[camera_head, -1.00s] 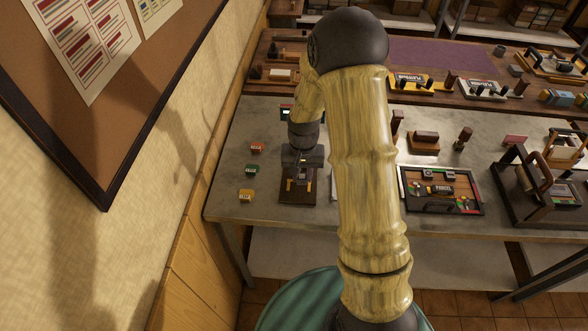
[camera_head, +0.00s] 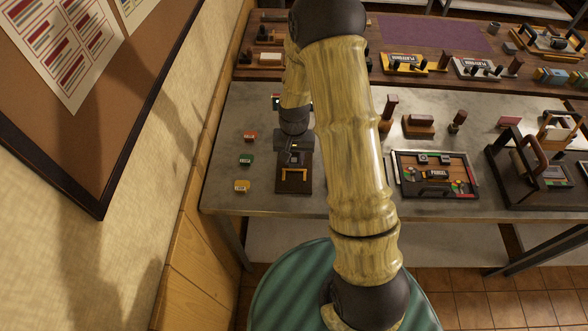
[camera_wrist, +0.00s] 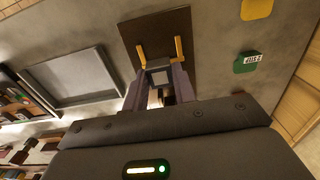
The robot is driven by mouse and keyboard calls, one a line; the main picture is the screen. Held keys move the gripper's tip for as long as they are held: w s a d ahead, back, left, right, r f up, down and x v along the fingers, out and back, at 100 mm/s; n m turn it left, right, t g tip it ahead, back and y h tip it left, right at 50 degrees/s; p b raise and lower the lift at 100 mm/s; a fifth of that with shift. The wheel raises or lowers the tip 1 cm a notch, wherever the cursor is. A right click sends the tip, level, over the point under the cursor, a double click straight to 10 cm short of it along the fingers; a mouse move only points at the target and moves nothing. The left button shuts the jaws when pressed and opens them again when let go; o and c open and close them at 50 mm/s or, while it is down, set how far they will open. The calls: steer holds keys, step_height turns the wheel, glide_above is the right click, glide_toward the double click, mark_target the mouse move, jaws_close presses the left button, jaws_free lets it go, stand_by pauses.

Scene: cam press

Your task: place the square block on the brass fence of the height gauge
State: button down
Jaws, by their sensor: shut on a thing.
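The height gauge has a dark brown base (camera_head: 294,187) on the grey bench at the left. Its U-shaped brass fence (camera_head: 294,174) stands on the base. In the wrist view the fence shows as two brass arms (camera_wrist: 179,49) on the brown base (camera_wrist: 157,22). My gripper (camera_wrist: 157,88) is shut on the grey square block (camera_wrist: 158,76). In that view the block lies between the lower ends of the brass arms and hides the middle. I cannot tell whether they touch. In the head view my gripper (camera_head: 290,158) is just behind the fence, and the block is hard to make out.
Red (camera_head: 249,137), green (camera_head: 246,160) and yellow (camera_head: 242,186) tags lie left of the gauge, near the wall. A framed tray (camera_head: 436,197) is to the right, with a dark press (camera_head: 530,203) beyond it. Bare bench lies in front of the tags.

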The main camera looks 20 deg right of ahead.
mark_target(294, 176)
steer(key=shift+f, duration=1.1)
steer(key=shift+f+p, duration=0.75)
steer(key=shift+f, duration=1.35)
steer(key=shift+f, duration=0.1)
steer(key=c, duration=1.1)
jaws_free()
steer(key=shift+w+r, duration=0.2)
steer(key=shift+r, duration=0.25)
step_height(294, 176, up, 11)
steer(key=b, duration=0.3)
steer(key=shift+s+r, duration=0.15)
steer(key=shift+r, duration=0.05)
